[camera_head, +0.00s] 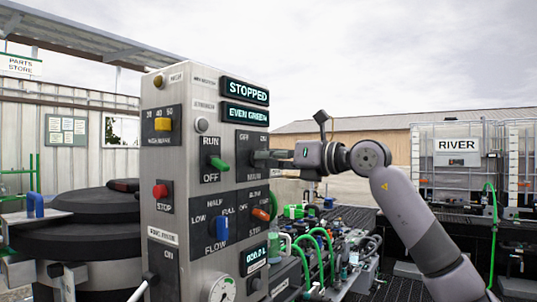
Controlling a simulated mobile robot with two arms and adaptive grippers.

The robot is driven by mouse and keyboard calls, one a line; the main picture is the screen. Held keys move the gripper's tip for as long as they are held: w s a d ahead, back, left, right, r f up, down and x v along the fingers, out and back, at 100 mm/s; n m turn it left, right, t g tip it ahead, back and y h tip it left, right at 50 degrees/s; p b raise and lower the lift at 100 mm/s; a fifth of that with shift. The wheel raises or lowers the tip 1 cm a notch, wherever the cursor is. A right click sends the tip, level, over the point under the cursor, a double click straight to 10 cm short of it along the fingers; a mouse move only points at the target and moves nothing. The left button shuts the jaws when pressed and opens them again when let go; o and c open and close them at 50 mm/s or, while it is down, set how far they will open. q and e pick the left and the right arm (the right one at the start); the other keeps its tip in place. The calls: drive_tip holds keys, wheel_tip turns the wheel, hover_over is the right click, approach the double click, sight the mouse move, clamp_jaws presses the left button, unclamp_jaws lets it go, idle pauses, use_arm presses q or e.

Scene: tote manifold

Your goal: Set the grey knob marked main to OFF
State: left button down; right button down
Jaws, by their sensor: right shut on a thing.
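The control panel (180,245) stands upright left of centre, with several knobs and labels on its front. The grey knob is on the dark plate at the panel's right side (245,148), with OFF lettering at its upper left. My right gripper (270,159) reaches in from the right and is shut at this plate, on the grey knob. The fingers hide most of the knob, so its pointing direction is hard to read. My left gripper is not in view.
A green RUN/OFF lever (219,164) is just left of the gripper. A blue FLOW knob (221,229) and an orange knob (261,214) sit below. A red stop button (160,191) is at the left. Green hoses (322,240) crowd the bench at right.

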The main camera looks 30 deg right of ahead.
drive_tip(key=shift+s+a+f+n+p, duration=0.1)
drive_tip(key=shift+n+p, duration=0.55)
drive_tip(key=shift+n, duration=1.8)
drive_tip(key=shift+a+n+p, duration=0.1)
drive_tip(key=shift+n+p, duration=0.55)
drive_tip(key=shift+n, duration=1.8)
drive_tip(key=c, duration=1.6)
unclamp_jaws()
drive_tip(key=shift+c, duration=0.2)
drive_tip(key=shift+s+d, duration=0.1)
drive_tip(key=v, duration=1.1)
drive_tip(key=shift+s, duration=0.35)
drive_tip(key=shift+d, duration=0.15)
